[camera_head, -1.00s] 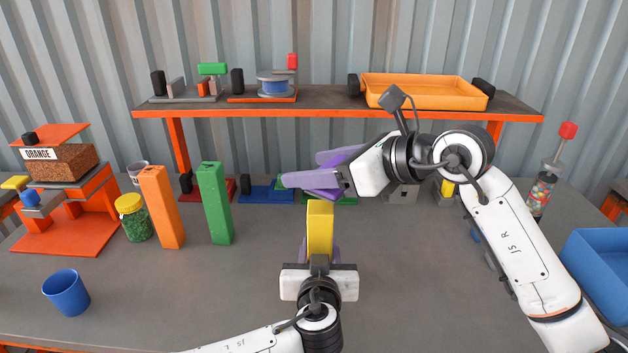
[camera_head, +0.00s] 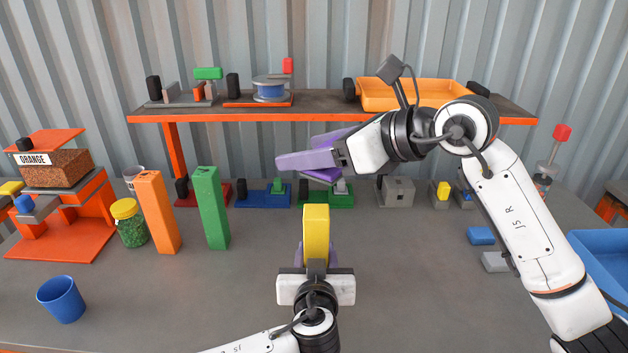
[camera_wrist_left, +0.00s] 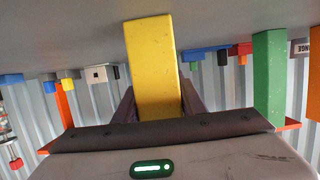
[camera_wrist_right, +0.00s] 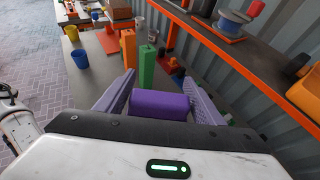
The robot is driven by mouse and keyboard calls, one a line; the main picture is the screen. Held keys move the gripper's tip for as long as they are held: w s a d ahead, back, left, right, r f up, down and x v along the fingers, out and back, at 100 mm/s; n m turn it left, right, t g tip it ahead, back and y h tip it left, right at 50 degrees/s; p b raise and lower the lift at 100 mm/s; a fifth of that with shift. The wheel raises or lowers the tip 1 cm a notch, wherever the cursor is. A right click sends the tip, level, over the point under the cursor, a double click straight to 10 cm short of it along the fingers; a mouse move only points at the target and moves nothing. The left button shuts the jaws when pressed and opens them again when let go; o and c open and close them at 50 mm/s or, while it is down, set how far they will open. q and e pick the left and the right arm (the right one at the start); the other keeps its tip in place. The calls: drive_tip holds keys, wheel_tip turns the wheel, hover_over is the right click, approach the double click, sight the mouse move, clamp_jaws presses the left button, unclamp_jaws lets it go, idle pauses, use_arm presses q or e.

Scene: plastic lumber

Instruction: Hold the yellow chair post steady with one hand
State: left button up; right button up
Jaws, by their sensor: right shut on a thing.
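The yellow chair post (camera_head: 316,230) stands upright near the middle of the table. My left gripper (camera_head: 316,262) has its fingers against both sides of it. In the left wrist view the yellow post (camera_wrist_left: 154,65) fills the space between the fingers, with no clear gap. My right gripper (camera_head: 305,160) is above and behind the post, apart from it, pointing left. In the right wrist view it is shut on a purple block (camera_wrist_right: 160,104). The post's lower end is hidden behind my left gripper in the head view.
An orange post (camera_head: 157,215) and a green post (camera_head: 211,210) stand at the left. An orange-edged shelf (camera_head: 250,117) runs behind. A blue bin (camera_head: 600,255) is at the right.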

use_arm(q)
drive_tip(key=o, duration=0.4)
drive_tip(key=shift+s, duration=0.1)
drive_tip(key=v, duration=1.2)
drive_tip(key=shift+r+p, duration=0.45)
drive_tip(key=shift+r, duration=2.85)
